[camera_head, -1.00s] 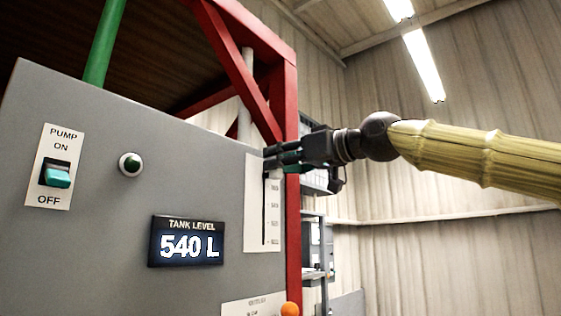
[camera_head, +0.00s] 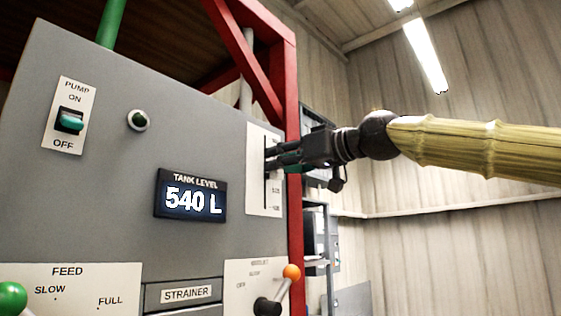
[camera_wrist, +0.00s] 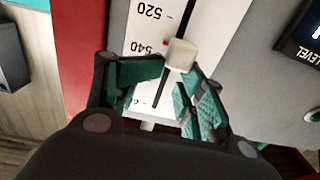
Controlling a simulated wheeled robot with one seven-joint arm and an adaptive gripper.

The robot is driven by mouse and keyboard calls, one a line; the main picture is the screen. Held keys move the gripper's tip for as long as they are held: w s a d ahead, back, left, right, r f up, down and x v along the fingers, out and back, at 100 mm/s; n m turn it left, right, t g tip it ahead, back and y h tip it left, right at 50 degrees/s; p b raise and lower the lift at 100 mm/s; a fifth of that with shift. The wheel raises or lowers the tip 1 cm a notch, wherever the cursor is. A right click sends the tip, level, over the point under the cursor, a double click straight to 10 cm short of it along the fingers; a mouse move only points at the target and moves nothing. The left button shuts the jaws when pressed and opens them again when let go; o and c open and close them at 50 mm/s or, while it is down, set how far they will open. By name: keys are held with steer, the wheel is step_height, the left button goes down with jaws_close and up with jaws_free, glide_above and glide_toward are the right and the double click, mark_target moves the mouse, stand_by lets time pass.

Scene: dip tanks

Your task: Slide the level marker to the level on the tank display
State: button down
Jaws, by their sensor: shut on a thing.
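The level marker (camera_wrist: 180,55) is a pale block-shaped knob on a dark vertical slot in the white level scale (camera_head: 254,200). In the wrist view it sits beside the 540 label, with a small red mark at its left edge. My gripper (camera_wrist: 176,72) has its green-padded fingers on either side of the marker and is shut on it. In the head view my gripper (camera_head: 268,160) covers the marker, partway down the scale. The tank display (camera_head: 191,196) reads 540 L.
The grey panel also carries a pump switch (camera_head: 70,121), a dark green button (camera_head: 138,120), a green feed knob (camera_head: 10,298) and an orange-tipped lever (camera_head: 291,272). A red frame post (camera_head: 294,240) stands just right of the scale.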

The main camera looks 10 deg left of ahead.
steer(key=shift+s+a+f, duration=0.2)
steer(key=shift+a+f, duration=0.05)
steer(key=shift+f, duration=0.05)
steer(key=c, duration=1.3)
jaws_free()
steer(key=shift+s+a, duration=0.1)
steer(key=shift+a, duration=0.75)
steer(key=shift+d, duration=0.1)
steer(key=shift+d, duration=0.45)
steer(key=shift+r, duration=0.1)
